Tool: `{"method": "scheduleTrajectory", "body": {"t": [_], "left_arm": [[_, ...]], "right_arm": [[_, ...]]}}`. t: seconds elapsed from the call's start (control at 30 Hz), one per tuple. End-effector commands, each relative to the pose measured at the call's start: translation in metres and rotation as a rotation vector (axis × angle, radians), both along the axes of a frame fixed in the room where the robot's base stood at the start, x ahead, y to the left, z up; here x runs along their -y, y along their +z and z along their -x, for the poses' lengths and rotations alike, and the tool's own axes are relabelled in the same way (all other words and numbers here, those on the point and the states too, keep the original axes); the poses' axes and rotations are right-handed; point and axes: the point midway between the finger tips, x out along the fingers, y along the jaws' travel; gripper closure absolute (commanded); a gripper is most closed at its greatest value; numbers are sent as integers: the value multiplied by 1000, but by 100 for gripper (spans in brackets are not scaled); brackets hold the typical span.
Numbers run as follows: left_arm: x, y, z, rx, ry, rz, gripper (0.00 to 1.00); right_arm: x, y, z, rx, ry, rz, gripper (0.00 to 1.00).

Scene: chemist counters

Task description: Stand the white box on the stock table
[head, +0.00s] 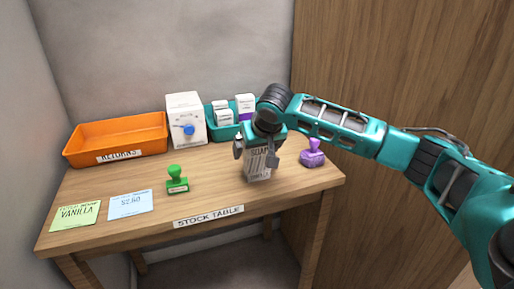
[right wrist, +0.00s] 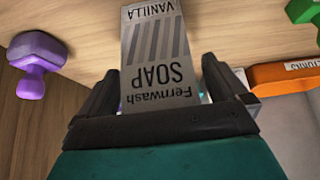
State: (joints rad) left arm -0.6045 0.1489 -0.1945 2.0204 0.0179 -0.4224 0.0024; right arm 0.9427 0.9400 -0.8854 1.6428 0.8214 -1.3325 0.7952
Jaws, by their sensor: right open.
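The white box (head: 258,166), a soap carton with grey stripes and the words Fernwash SOAP VANILLA, is upright on the stock table (head: 225,198), right of the middle and near the front edge. It looks greyish in the right wrist view (right wrist: 155,50). My right gripper (head: 258,152) is above it, pointing down, with its fingers open on either side of the box's upper part. In the right wrist view the fingers (right wrist: 160,88) flank the box, with a gap visible on the right side. My left gripper is not in view.
A purple stamp (head: 312,154) stands close to the right of the box, a green stamp (head: 177,181) to the left. Behind are an orange returns tray (head: 118,139), a white dispenser with a blue knob (head: 184,108) and a teal bin (head: 220,134) with small cartons. Two cards lie front left.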

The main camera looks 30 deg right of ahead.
Motion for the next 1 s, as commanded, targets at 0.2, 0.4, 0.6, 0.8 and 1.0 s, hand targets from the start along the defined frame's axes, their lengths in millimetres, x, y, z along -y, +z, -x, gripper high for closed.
{"method": "scheduleTrajectory", "body": {"t": [0.2, 0.4, 0.6, 0.8, 1.0], "left_arm": [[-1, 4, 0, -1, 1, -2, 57], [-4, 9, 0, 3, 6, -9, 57], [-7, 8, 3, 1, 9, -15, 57], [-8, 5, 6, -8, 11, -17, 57], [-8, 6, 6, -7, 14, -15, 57]], "right_arm": [[-3, 23, 12, 2, 3, 0, 0], [-8, 60, 35, 3, 2, 1, 0], [-13, 90, 54, 3, 1, 1, 0], [-15, 102, 62, 1, -1, 0, 0], [-15, 102, 63, 0, -1, -1, 0]]}}
